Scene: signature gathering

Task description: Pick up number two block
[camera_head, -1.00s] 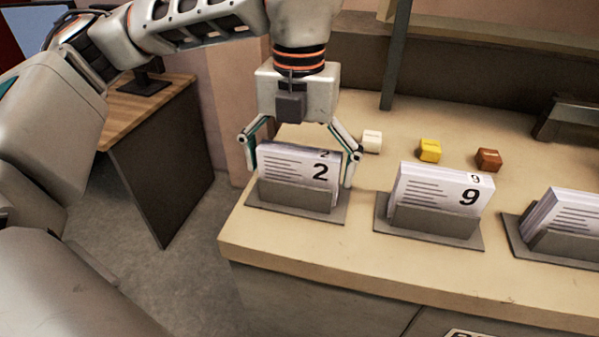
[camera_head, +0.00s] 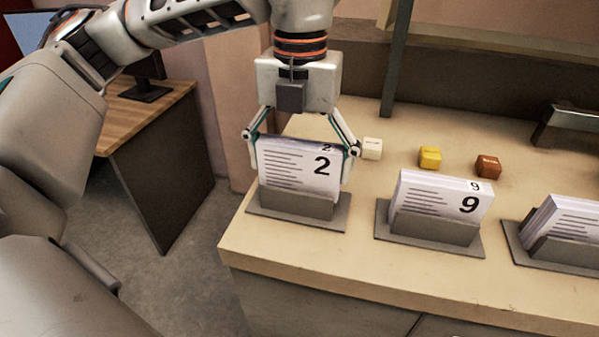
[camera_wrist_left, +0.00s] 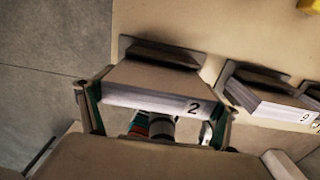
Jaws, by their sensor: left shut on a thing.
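The number two block (camera_head: 298,172) is a white stack of cards with printed lines and a black 2, upright at the grey holder (camera_head: 297,204) on the counter's left end. My left gripper (camera_head: 301,165) is shut on it from above, one finger at each side edge. The block's lower part is hidden behind the holder's front wall. In the left wrist view the block (camera_wrist_left: 150,100) lies between the fingers with its 2 showing. My right gripper is not in view.
The number nine block (camera_head: 440,188) stands in a holder to the right, with another card block (camera_head: 570,220) at the right edge. White (camera_head: 372,149), yellow (camera_head: 430,157) and brown (camera_head: 488,166) cubes sit behind. A wooden desk (camera_head: 150,115) stands at the left.

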